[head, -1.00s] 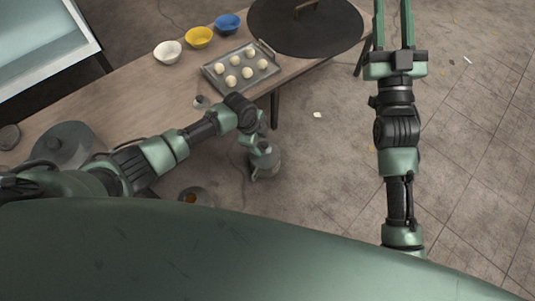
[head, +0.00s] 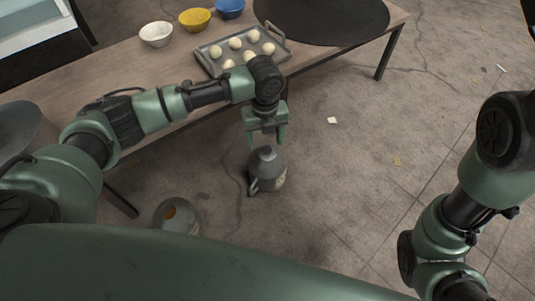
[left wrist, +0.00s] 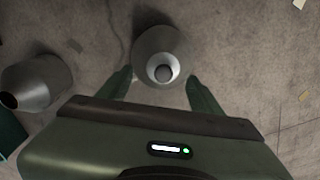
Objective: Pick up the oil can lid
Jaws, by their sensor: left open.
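A grey oil can (head: 267,172) with a side handle stands upright on the floor beside the table. Its dark lid (head: 266,153) sits on top. My left gripper (head: 266,142) is open and points down just above the lid. In the left wrist view the oil can (left wrist: 160,40) lies ahead, with the round dark lid (left wrist: 163,73) between the two spread fingers (left wrist: 160,78). The fingers do not appear to touch the lid. Only links of my right arm show; its gripper is out of view.
A second grey can (head: 186,217) with an open, orange-looking mouth stands to the left on the floor. The wooden table (head: 95,72) holds a baking tray (head: 212,57) with dough balls, several bowls and a dark round board (head: 320,18).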

